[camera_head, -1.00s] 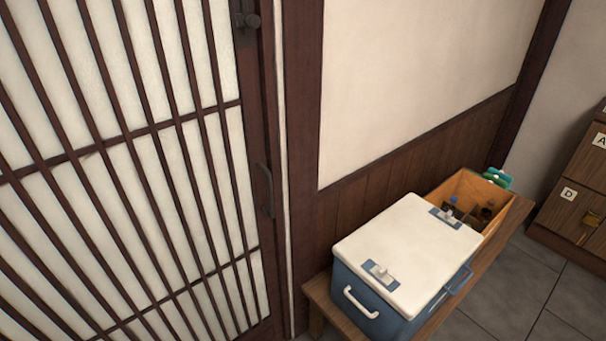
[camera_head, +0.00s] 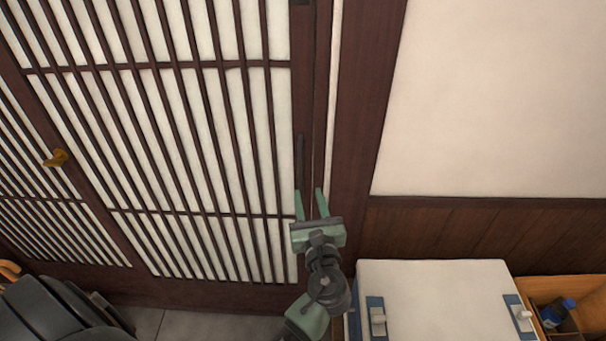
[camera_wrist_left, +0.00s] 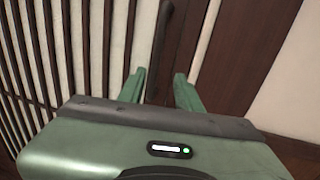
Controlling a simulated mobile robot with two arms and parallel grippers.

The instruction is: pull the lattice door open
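The lattice door (camera_head: 185,140) has dark wooden bars over white panels and fills the left of the head view; it looks shut against the frame at its right. Its dark vertical pull handle (camera_head: 300,160) is on the door's right stile. My left gripper (camera_head: 309,205) is open, its two green fingers pointing up at the stile just around the handle's lower end. In the left wrist view the handle (camera_wrist_left: 160,50) runs up between the spread fingers (camera_wrist_left: 160,88). I cannot tell whether they touch it. My right gripper is not in view.
A white-lidded cooler box (camera_head: 440,300) stands close to the right of my left arm. A wooden crate (camera_head: 590,290) with a blue-capped bottle is beside it. A black object (camera_head: 45,310) is at the lower left. An orange-brown knob (camera_head: 55,158) sits on a left stile.

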